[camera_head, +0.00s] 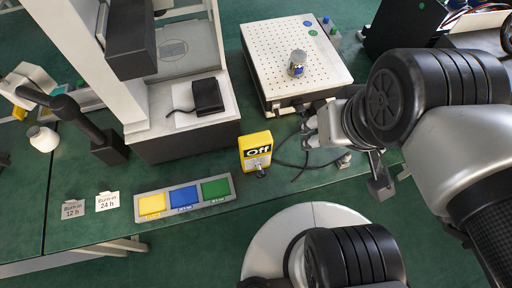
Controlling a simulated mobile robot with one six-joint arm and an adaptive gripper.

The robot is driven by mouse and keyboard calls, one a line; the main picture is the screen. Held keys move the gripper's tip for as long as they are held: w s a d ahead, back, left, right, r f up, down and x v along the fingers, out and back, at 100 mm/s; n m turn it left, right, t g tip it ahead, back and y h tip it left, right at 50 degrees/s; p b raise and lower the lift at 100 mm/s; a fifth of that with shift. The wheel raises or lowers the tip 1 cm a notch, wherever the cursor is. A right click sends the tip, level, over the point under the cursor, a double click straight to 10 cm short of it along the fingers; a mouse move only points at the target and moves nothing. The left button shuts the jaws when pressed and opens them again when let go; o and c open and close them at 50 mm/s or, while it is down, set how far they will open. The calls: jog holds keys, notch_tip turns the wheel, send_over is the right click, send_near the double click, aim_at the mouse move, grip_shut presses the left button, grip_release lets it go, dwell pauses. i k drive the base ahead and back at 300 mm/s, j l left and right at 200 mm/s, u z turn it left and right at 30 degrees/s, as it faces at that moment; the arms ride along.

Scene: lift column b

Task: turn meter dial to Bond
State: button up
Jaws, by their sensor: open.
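A small yellow meter (246,143) stands near the front edge of the green bench. Its label reads "Off", and a small dark knob (261,172) shows at its lower front. Any other dial markings, including Bond, are too small to see. My gripper (311,132) is to the right of the meter, apart from it, with its jaws open and nothing seen between them. Part of the gripper is hidden behind my arm's wrist.
A perforated white plate (272,42) bearing a metal cylinder (298,60) is behind the gripper. A dark cable (287,164) lies right of the meter. A tray with yellow, blue and green pads (226,198) lies front left. A machine (185,145) stands behind left.

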aim_at(260, 173)
jog(key=u, duration=0.6)
jog(key=j+z, duration=0.1)
jog(key=j, duration=0.35)
jog(key=k+j+z, duration=0.1)
jog(key=j, duration=0.3)
jog(key=k+j, duration=0.1)
jog(key=j, duration=0.35)
jog(key=k+j+z, duration=0.15)
jog(key=j, duration=0.25)
jog(key=i, duration=0.05)
